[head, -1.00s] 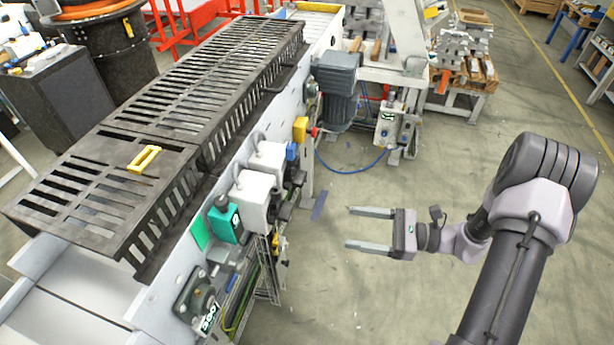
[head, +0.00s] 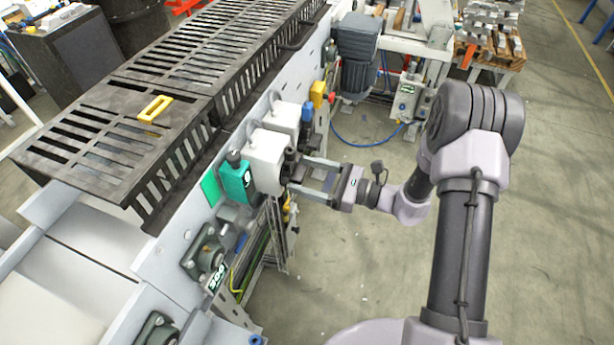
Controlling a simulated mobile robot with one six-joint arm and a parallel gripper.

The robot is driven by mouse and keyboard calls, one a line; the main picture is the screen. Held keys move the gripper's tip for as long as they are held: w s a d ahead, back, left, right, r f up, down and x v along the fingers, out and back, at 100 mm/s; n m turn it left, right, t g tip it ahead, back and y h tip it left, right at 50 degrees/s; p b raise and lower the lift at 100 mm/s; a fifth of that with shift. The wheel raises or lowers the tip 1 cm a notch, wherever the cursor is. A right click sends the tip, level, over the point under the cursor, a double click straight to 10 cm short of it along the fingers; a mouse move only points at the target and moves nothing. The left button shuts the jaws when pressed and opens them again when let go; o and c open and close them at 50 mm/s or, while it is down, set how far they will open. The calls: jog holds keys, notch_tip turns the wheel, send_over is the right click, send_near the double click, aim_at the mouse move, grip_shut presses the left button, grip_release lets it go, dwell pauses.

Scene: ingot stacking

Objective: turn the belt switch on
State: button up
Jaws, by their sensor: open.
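A white switch box (head: 265,163) is mounted on the side of the conveyor. A dark knob (head: 290,158) sticks out of its face toward my arm; I take it for the belt switch. My gripper (head: 299,173) is open, its two fingers pointing left at the knob. The fingertips are at or very near the knob, one on the far side and one on the near side. I cannot tell whether they touch it. The knob is partly hidden by the fingers, and its turned position is too small to read.
A green box (head: 236,182) with a dark top sits left of the white box. A second white box (head: 286,118), a blue part (head: 307,112) and a yellow box (head: 318,94) sit farther along. A grey motor (head: 358,45) stands beyond. The floor at right is clear.

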jog(key=c, duration=1.4)
jog(key=m+p, duration=0.3)
jog(key=m, duration=0.1)
jog(key=shift+r, duration=0.15)
jog(key=m+p, duration=0.2)
jog(key=m, duration=0.2)
jog(key=shift+m+p, duration=0.3)
jog(key=shift+p, duration=0.1)
jog(key=m+p, duration=0.2)
jog(key=m, duration=0.2)
jog(key=shift+m, duration=0.3)
jog(key=shift+m+p, duration=0.8)
jog(key=shift+m, duration=1.5)
jog(key=shift+f, duration=0.2)
